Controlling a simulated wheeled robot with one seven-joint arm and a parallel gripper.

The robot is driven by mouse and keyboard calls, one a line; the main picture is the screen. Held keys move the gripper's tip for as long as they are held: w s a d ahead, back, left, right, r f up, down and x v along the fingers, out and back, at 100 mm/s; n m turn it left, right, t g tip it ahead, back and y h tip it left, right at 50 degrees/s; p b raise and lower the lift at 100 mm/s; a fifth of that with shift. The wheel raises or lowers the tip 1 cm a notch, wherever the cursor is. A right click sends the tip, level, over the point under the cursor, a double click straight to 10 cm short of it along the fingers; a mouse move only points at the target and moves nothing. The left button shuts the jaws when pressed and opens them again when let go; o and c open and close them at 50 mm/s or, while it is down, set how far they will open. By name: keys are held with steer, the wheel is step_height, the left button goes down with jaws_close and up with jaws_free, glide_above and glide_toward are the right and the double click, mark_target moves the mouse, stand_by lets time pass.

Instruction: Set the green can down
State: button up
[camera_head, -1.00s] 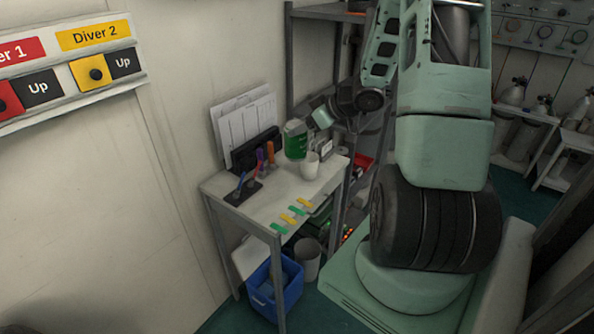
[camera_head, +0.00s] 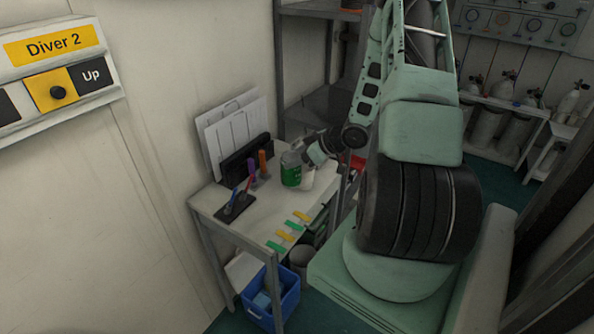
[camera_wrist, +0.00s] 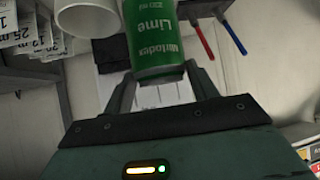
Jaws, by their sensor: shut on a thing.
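The green can (camera_head: 291,172) is upright at the back part of the small desk (camera_head: 262,218), beside the white mug (camera_head: 307,181). My gripper (camera_head: 300,160) is shut on the can from the right. In the wrist view the can (camera_wrist: 155,42), with a "Lime" label, sits between the two fingers of my gripper (camera_wrist: 160,72). The mug (camera_wrist: 88,16) shows to its left there. The can's base is close to the desk top; I cannot tell whether it touches. My wrist and gripper partly cover the mug in the head view.
A black pen tray (camera_head: 236,209) with markers lies left of the can. A dark document holder (camera_head: 245,158) with papers stands behind. Several yellow and green strips (camera_head: 285,236) lie along the front right edge. A blue bin (camera_head: 268,300) stands below.

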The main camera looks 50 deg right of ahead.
mark_target(297, 171)
steer(key=shift+f+p, duration=0.4)
steer(key=shift+f, duration=2.3)
steer(key=shift+f, duration=0.1)
steer(key=o, duration=1.6)
